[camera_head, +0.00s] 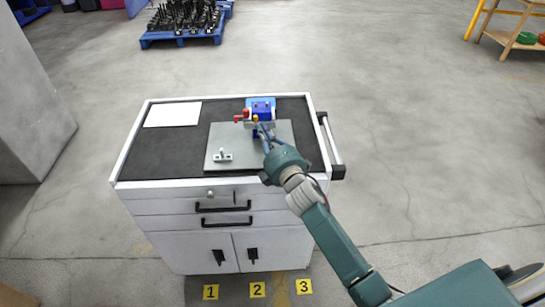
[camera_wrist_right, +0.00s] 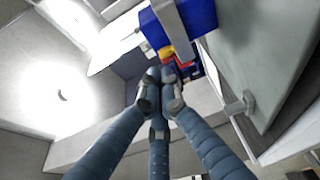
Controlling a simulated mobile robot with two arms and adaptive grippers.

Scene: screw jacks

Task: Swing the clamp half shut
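A blue clamp device (camera_head: 262,106) stands at the back of a grey plate. A red knob (camera_head: 246,113) and a small yellow tip (camera_head: 255,118) show on its front left side. My right gripper (camera_head: 262,128) reaches in from the front right, with its fingers at the device's front. In the right wrist view the fingers (camera_wrist_right: 164,82) converge close together just short of a yellow part (camera_wrist_right: 166,52), with the blue block (camera_wrist_right: 190,25) beyond. Whether they grip anything is hidden. How far the clamp half is swung is too small to tell. My left gripper is not in view.
The grey plate (camera_head: 272,157) lies on a dark mat (camera_head: 160,150) on a white drawer cabinet (camera_head: 165,230). A small light metal fitting (camera_head: 222,156) is on the plate's front left. A white sheet (camera_head: 173,114) lies back left. A handle (camera_head: 332,145) sticks out at right.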

